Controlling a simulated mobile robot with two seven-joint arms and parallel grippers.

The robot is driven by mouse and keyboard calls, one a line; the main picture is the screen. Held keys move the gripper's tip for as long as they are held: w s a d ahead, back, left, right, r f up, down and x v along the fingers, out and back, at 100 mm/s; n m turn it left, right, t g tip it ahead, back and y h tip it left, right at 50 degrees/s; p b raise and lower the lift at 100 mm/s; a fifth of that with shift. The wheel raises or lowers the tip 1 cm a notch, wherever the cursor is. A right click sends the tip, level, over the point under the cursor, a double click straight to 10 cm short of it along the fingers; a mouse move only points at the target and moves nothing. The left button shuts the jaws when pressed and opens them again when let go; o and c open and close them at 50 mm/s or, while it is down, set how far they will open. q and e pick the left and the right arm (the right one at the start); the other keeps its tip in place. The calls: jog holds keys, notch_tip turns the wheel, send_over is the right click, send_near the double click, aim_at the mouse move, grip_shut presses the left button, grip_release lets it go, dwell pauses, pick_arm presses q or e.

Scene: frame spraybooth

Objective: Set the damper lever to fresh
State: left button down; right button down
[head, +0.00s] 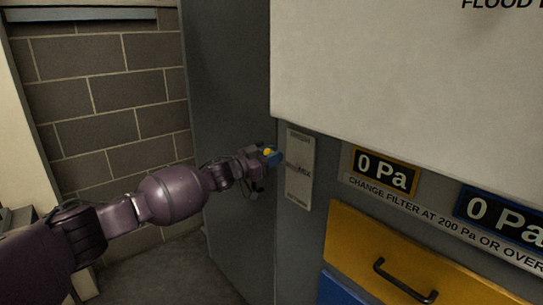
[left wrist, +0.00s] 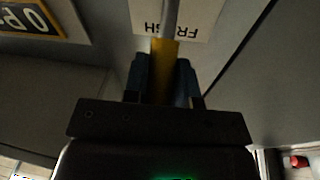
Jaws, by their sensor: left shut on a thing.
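The damper lever shows a yellow grip (head: 267,152) at the side of the grey cabinet in the head view. In the left wrist view the yellow grip (left wrist: 164,62) sits between my blue fingers, and a grey rod (left wrist: 171,16) runs up from it. My left gripper (head: 273,157) is shut on this grip; it also shows in the left wrist view (left wrist: 165,75). A pale label plate (head: 299,185) is beside it. In the wrist view the upside-down word FRESH, partly hidden by the rod, is on the plate (left wrist: 203,24). My right gripper is not in view.
Right of the plate are a 0 Pa display (head: 385,170), a second blue-framed display (head: 505,217) and a yellow drawer (head: 350,240) with a black handle. A large pale hood (head: 400,80) overhangs them. A block wall (head: 105,90) stands at left.

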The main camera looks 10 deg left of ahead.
pick_arm(q)
jog(key=c, duration=0.9)
grip_release()
jog(key=shift+w, duration=0.1)
jog(key=b+v, duration=0.1)
jog(key=v, duration=0.9)
jog(key=shift+s+a, duration=0.25)
jog(key=shift+s, duration=0.1)
